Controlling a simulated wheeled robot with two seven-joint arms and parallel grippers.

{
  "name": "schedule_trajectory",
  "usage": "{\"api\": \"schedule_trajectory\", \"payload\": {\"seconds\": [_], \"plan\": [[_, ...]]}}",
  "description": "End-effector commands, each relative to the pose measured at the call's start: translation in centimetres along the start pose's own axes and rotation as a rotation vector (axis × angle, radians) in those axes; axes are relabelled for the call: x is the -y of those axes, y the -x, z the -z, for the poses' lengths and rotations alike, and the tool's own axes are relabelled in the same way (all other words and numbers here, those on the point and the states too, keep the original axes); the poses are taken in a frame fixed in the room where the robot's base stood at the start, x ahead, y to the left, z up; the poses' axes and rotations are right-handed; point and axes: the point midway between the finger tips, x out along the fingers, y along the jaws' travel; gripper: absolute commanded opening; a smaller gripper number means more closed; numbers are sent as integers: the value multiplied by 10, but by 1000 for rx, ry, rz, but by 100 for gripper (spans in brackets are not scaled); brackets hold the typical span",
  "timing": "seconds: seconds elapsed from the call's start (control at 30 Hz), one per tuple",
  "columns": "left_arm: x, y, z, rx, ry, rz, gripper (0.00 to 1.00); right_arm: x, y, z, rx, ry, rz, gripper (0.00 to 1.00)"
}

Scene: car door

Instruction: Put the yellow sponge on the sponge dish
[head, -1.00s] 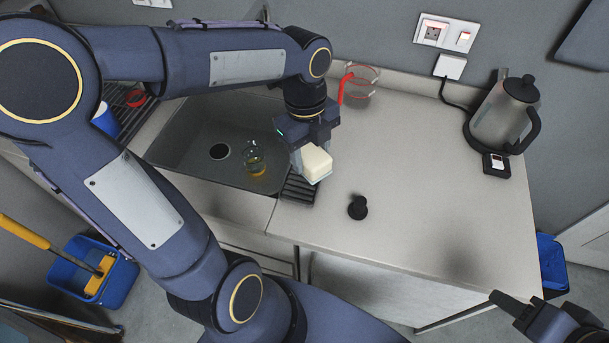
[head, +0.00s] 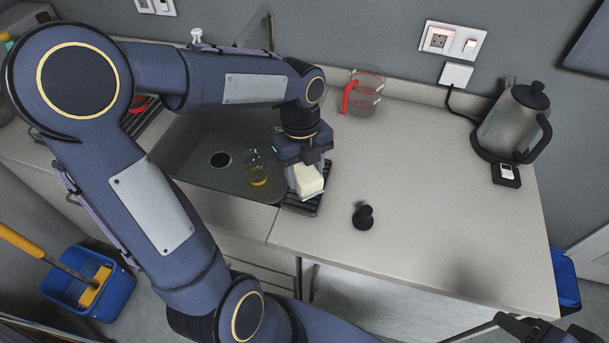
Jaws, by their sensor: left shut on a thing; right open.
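The sponge (head: 310,181) is a pale yellow block in the head view, just right of the sink. My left gripper (head: 306,168) points down and is shut on it. The sponge dish (head: 318,201) is a dark ribbed tray at the sink's right edge. The sponge is directly over the dish and covers part of it; I cannot tell whether they touch. My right gripper (head: 535,328) is at the bottom right corner, open, partly cut off by the frame and away from the counter top.
A glass with yellow liquid (head: 257,169) stands in the sink (head: 190,150). A black stopper (head: 363,215) is on the counter right of the dish. A red-marked measuring jug (head: 364,93) and a kettle (head: 512,122) stand further back. The counter's right middle is clear.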

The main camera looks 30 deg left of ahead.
Motion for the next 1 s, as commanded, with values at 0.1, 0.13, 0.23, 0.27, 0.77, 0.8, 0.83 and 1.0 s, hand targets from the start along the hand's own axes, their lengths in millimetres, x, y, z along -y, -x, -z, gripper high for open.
{"api": "schedule_trajectory", "payload": {"seconds": [0.1, 0.13, 0.23, 0.27, 0.77, 0.8, 0.83, 1.0], "plan": [[5, -12, -12, -2, 1, -1, 30, 1, 2, 1, 0, 0, 0, 46], [6, -13, -13, -1, 1, -1, 30, 1, 2, 1, 0, 0, 0, 46], [8, -18, -18, 0, 0, 0, 30, 1, 2, 1, 0, 0, 0, 46], [8, -21, -20, -1, 0, -1, 30, 1, 3, 1, 0, 0, 0, 46], [9, -52, -25, 1, 1, 1, 30, 1, 2, 1, 0, 0, 0, 46], [9, -53, -25, 1, 1, 1, 30, 1, 2, 1, 0, 0, 0, 46], [9, -54, -25, 1, 1, 1, 30, 0, 1, 0, 0, 0, 0, 46], [9, -56, -25, 1, 1, 1, 59, 0, 0, 0, 0, 0, 0, 46]]}}
